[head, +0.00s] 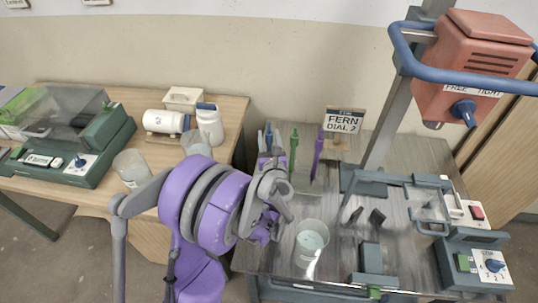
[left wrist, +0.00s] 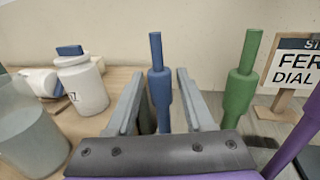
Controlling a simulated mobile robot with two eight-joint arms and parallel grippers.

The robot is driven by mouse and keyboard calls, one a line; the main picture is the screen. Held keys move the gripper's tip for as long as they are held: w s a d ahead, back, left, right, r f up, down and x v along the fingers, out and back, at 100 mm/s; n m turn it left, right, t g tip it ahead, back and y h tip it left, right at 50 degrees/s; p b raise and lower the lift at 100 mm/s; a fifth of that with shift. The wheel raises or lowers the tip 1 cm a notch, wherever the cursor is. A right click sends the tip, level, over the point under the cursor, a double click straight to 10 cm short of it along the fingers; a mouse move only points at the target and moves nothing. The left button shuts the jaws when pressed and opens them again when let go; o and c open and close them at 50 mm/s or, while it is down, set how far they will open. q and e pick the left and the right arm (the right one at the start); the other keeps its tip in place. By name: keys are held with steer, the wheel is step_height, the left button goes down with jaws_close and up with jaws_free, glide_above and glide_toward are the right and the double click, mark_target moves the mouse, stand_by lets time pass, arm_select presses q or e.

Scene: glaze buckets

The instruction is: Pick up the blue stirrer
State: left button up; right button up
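The blue stirrer (left wrist: 159,88) stands upright between the two fingers of my left gripper (left wrist: 160,100) in the left wrist view. A narrow gap shows on each side of it, so the fingers are open around it and not closed on it. In the head view my left gripper (head: 270,150) is at the stirrers' place at the back left of the right-hand table and mostly hides the blue stirrer. A green stirrer (left wrist: 239,85) stands just to the right, and a purple stirrer (head: 318,156) stands further right. My right gripper is not in view.
A "FERN DIAL 2" sign (head: 343,122) stands behind the stirrers. A translucent bucket (head: 311,242) is in front of them. A red box (head: 470,70) with a blue bar hangs on a post at right.

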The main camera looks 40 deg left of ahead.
mark_target(269, 124)
arm_select(q)
jaws_close()
step_height(269, 124, up, 10)
steer(key=shift+f+p, duration=0.1)
steer(key=shift+p, duration=0.85)
steer(key=shift+r+p, duration=0.3)
steer(key=shift+r, duration=0.3)
step_height(269, 124, up, 8)
steer(key=p, duration=0.4)
steer(key=shift+f+p, duration=0.25)
steer(key=shift+p, duration=0.1)
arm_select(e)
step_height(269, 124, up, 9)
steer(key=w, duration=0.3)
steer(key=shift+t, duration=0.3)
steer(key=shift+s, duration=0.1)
